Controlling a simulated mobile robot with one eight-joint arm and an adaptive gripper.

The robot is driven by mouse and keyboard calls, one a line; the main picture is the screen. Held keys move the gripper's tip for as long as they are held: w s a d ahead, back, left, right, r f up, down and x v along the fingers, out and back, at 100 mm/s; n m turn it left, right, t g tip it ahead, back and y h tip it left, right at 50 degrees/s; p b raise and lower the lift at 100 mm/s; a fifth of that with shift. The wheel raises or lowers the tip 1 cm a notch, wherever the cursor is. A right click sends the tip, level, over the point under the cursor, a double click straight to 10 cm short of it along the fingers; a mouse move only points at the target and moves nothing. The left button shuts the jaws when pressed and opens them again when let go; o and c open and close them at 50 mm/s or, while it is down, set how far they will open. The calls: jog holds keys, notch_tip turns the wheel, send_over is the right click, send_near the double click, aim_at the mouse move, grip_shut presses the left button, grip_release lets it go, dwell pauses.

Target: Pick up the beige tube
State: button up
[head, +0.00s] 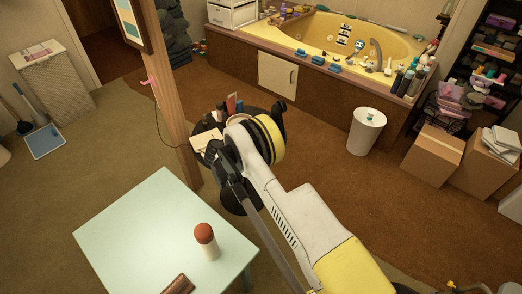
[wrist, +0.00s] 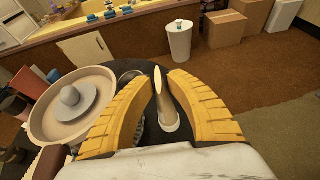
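A beige tube (wrist: 166,104) with a slanted top end stands on a dark round table (wrist: 150,140) in the wrist view. The two yellow fingers of my gripper (wrist: 161,76) curve along both sides of it, tips apart. The tube lies between the fingers, with small gaps seeming to show beside it; contact is not clear. In the head view my gripper (head: 268,138) is over the small round table and hides the tube there.
A beige round dish with a grey knobbed piece (wrist: 70,105) is close left of my gripper. A wooden post (head: 172,90), white bin (head: 366,131) and bathtub (head: 345,40) stand around; brown carpet is open.

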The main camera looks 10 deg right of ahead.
grip_shut()
